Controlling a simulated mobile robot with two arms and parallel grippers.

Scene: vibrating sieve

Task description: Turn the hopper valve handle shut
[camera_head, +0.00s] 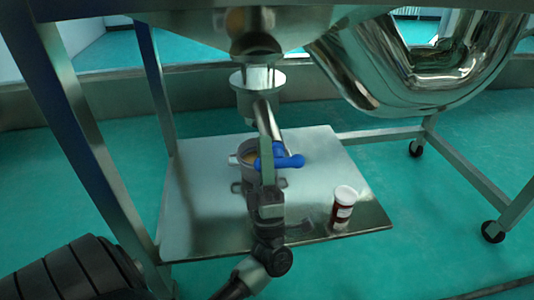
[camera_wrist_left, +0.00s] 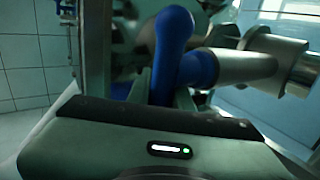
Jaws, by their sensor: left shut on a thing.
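The blue valve handle (camera_head: 290,161) sits on the valve (camera_head: 247,158) below the steel hopper pipe (camera_head: 258,85). In the head view its free end points right. My left gripper (camera_head: 267,172) comes up from below and is shut on the handle, with its grey finger in front of the blue part. In the left wrist view the blue handle (camera_wrist_left: 173,45) rises between the fingers, with a metal pipe (camera_wrist_left: 243,66) to its right. The valve's inside is hidden. My right gripper is not in view.
A white and dark-red bottle (camera_head: 343,207) stands on the metal shelf (camera_head: 205,215), right of the gripper. Frame legs (camera_head: 80,115) rise at the left. A large shiny curved duct (camera_head: 400,75) hangs at upper right. The shelf's left part is clear.

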